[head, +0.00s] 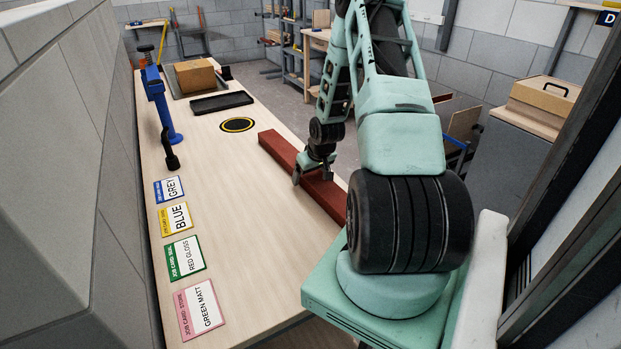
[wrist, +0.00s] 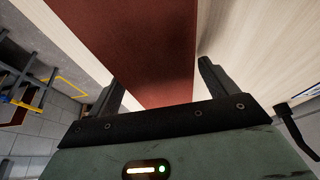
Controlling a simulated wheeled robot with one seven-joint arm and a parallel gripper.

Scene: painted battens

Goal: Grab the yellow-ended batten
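One long red-brown batten (head: 279,149) lies on the pale workbench, running from the middle toward the right front edge. It also shows in the wrist view (wrist: 140,45). No yellow end shows on it; its nearer part is hidden behind my arm. My gripper (head: 312,177) is down over the batten, about midway along its visible length. In the wrist view my gripper (wrist: 158,73) has its two fingers apart, one on each side of the batten. A gap shows at the right finger; contact at the left one is unclear.
The workbench (head: 240,250) holds several job cards (head: 186,257) along its left side. A blue clamp (head: 165,108), a black tray (head: 222,102), a cardboard box (head: 195,76) and a black-and-yellow disc (head: 237,125) stand or lie further back. A wall borders the left.

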